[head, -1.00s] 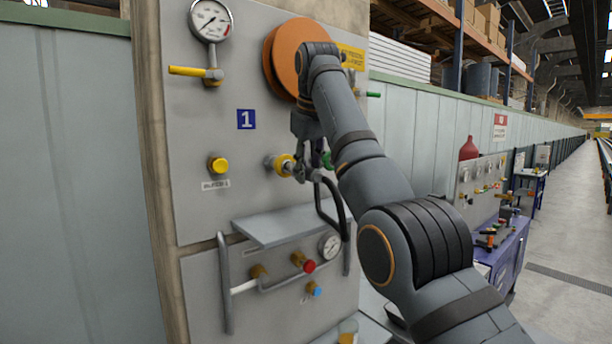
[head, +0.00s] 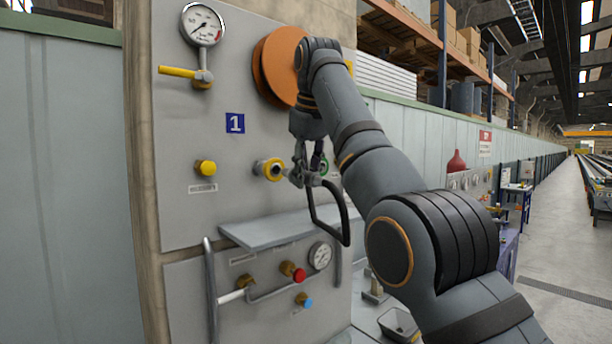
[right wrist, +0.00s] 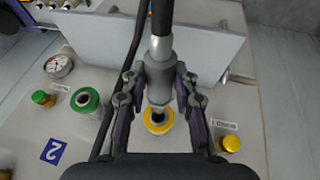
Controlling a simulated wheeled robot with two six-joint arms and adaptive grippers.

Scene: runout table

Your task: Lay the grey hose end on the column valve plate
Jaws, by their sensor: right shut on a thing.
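The grey metal hose end (right wrist: 160,88) is between the fingers of my right gripper (right wrist: 161,100), which is shut on it. In the head view my right gripper (head: 307,176) holds the hose end just right of the yellow-ringed socket (head: 269,169), a small gap apart. That socket also shows past the hose end in the right wrist view (right wrist: 158,121). The black hose (head: 334,238) loops down from the gripper. A flat grey plate (head: 272,231), seemingly the column valve plate, juts from the panel below and is bare. My left gripper is out of view.
A green-ringed socket (right wrist: 87,100) sits beside the yellow one, mostly hidden by the gripper in the head view. Below the plate are a pressure gauge (head: 320,255), a red knob (head: 299,275) and a grey pipe handle (head: 210,290). An orange disc (head: 280,65) is above.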

